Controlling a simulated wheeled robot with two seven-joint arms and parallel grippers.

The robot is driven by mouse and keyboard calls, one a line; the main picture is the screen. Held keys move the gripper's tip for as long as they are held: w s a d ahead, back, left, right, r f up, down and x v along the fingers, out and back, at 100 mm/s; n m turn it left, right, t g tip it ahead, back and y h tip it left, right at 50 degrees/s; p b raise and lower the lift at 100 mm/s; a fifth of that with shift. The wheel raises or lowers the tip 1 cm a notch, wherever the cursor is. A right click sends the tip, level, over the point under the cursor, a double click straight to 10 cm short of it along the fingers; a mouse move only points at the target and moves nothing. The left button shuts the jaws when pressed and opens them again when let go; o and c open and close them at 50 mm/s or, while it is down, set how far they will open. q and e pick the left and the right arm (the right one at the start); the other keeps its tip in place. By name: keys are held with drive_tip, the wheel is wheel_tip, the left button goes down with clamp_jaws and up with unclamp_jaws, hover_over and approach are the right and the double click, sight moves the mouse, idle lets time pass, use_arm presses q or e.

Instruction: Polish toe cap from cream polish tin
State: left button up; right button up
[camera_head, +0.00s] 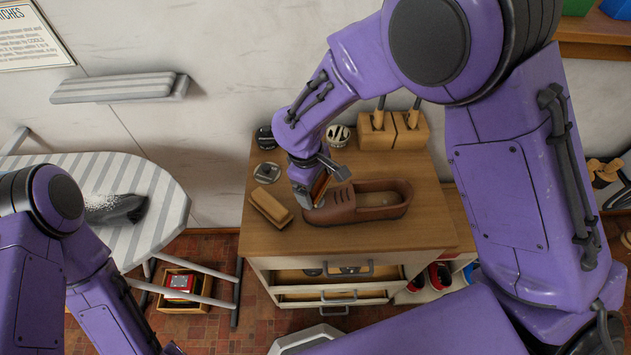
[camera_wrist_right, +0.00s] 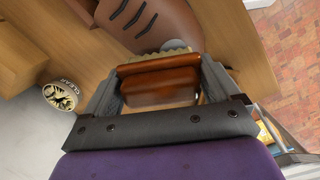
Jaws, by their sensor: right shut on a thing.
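A brown shoe (camera_head: 385,197) lies on the wooden cabinet top with its toe to the left. Part of it shows in the wrist view (camera_wrist_right: 150,22), and a small grey patch (camera_wrist_right: 175,45) shows beside the brush. My right gripper (camera_head: 318,192) is shut on a brush with a reddish-brown wooden back (camera_wrist_right: 160,77) and tan bristles, held over the toe end. I cannot tell whether the bristles touch the shoe. A round tin with a black-and-cream top (camera_head: 338,135) stands behind the shoe, also in the wrist view (camera_wrist_right: 60,96). My left gripper is out of view.
A dark tin (camera_head: 265,137), a small silvery item (camera_head: 267,172) and a tan block (camera_head: 270,207) lie left of the shoe on the cabinet (camera_head: 430,228). Wooden holders (camera_head: 393,133) stand behind. A striped ironing board (camera_head: 165,200) is at left.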

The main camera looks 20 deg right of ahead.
drive_tip(key=shift+f, duration=0.3)
drive_tip(key=shift+s+a+r+p, duration=0.1)
drive_tip(key=shift+s+a+p, duration=0.1)
drive_tip(key=shift+s+p, duration=0.65)
drive_tip(key=shift+s+a+r+p, duration=0.15)
drive_tip(key=shift+s+p, duration=0.3)
drive_tip(key=shift+s, duration=0.75)
drive_tip(key=shift+f+p, duration=0.1)
drive_tip(key=shift+p, duration=0.3)
drive_tip(key=shift+w+d+p, duration=0.2)
drive_tip(key=shift+w, duration=0.85)
drive_tip(key=shift+w+d+p, duration=0.15)
drive_tip(key=shift+w+d, duration=0.05)
drive_tip(key=shift+w, duration=0.8)
